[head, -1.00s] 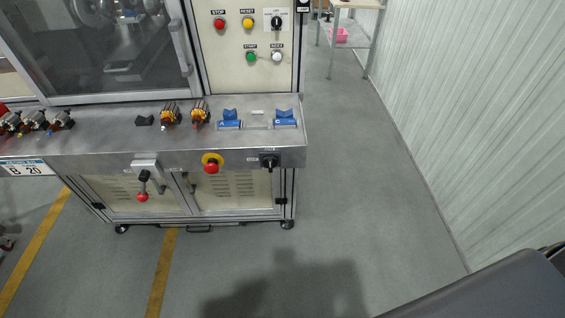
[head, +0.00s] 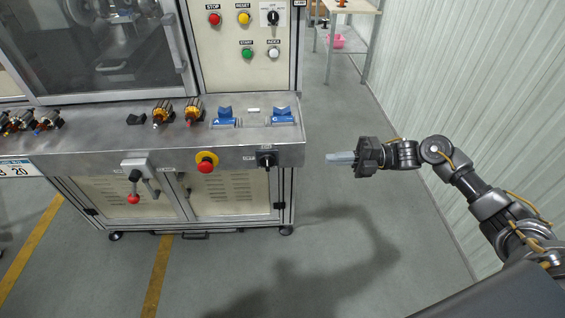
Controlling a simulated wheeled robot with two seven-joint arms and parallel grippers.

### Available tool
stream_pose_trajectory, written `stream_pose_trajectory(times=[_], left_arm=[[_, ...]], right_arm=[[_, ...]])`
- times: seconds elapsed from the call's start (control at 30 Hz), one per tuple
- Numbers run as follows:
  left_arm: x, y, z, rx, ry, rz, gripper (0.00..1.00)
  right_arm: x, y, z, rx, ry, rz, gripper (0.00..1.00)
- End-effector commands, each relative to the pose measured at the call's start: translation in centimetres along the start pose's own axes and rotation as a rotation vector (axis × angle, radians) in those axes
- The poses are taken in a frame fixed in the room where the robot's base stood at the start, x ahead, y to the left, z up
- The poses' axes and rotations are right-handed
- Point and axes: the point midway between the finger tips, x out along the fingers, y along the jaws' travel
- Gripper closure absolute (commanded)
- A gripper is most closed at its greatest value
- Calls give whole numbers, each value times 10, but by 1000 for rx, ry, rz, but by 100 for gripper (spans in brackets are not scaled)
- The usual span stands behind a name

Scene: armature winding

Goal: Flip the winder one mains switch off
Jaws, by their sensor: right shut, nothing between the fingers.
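A black rotary switch (head: 266,159) sits on the front edge of the winder's steel bench, near its right end. I take it to be the mains switch; its label is too small to read. Its handle appears to point down. My right gripper (head: 328,158) is shut and empty, in the air to the right of the bench corner. Its fingers point left toward the switch, with a clear gap between them. My left gripper is not in view.
A red emergency stop (head: 206,164) on a yellow ring and a red-knobbed lever (head: 134,198) are left of the switch. Blue cradles (head: 282,116) and wound armatures (head: 194,110) stand on the bench (head: 90,140).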

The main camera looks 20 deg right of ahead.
Motion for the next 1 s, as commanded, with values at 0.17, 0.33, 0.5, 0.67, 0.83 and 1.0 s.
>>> stream_pose_trajectory(times=[0.17,0.33,0.5,0.67,0.83,1.0], left_arm=[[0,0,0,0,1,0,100],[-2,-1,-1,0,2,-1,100],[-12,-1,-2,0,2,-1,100],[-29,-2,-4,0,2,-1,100],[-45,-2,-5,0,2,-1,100],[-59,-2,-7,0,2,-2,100]], right_arm=[[0,0,0,-1,1,0,100],[2,1,0,1,0,1,100],[19,4,0,3,0,4,100],[51,6,0,3,0,5,100],[87,6,0,4,-1,5,100],[116,5,1,4,-2,3,100]])
